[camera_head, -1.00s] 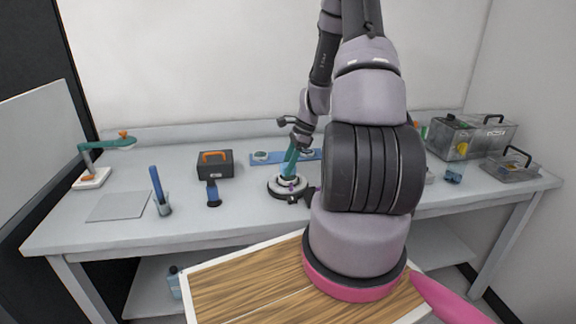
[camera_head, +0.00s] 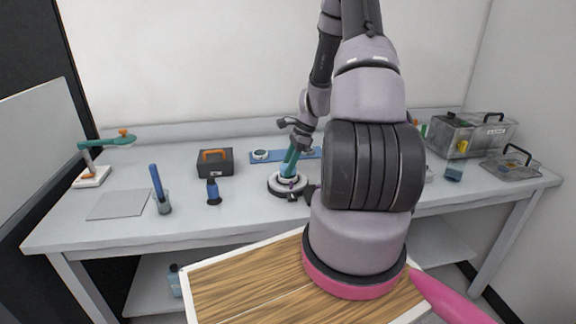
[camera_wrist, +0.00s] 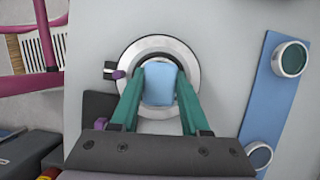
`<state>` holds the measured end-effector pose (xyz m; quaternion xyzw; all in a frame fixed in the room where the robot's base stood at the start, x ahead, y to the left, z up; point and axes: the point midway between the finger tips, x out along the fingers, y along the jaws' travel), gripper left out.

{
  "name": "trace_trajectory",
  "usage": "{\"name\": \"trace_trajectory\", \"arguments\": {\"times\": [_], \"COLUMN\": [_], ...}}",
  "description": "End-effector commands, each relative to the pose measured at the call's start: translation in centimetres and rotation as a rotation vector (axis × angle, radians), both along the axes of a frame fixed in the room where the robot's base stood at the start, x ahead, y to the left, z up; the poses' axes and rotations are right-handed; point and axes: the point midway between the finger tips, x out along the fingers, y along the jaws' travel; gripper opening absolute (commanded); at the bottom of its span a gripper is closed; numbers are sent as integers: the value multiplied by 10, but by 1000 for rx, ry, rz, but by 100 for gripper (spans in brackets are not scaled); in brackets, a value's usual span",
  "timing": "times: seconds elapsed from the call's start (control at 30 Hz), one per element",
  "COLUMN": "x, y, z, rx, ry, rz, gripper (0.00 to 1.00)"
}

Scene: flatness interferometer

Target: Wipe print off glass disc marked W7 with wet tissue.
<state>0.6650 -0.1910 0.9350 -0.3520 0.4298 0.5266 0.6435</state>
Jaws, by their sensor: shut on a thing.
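My gripper (camera_wrist: 160,73) has teal fingers shut on a pale blue folded pad, which looks like the tissue (camera_wrist: 159,88). In the head view my gripper (camera_head: 289,166) points down over a round mount (camera_head: 288,190) on the bench. In the wrist view the tissue lies over the middle of this mount's pale ring (camera_wrist: 127,69) and hides most of what is inside it. I cannot tell whether the tissue touches the surface below. No W7 mark or print is legible.
A blue strip (camera_wrist: 277,80) with two round discs (camera_wrist: 290,58) lies beside the mount. Clear boxes (camera_head: 450,138) stand at right.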

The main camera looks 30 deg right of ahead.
Motion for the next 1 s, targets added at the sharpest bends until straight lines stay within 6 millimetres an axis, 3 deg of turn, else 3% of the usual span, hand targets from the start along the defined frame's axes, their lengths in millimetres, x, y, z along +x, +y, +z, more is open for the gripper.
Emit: {"name": "trace_trajectory", "arguments": {"times": [0.57, 1.0], "x": [-3, 0], "y": [-12, 1], "z": [0, -1], "rx": [0, 1], "ry": [0, 0], "rz": [-1, 0], "gripper": [0, 0]}}
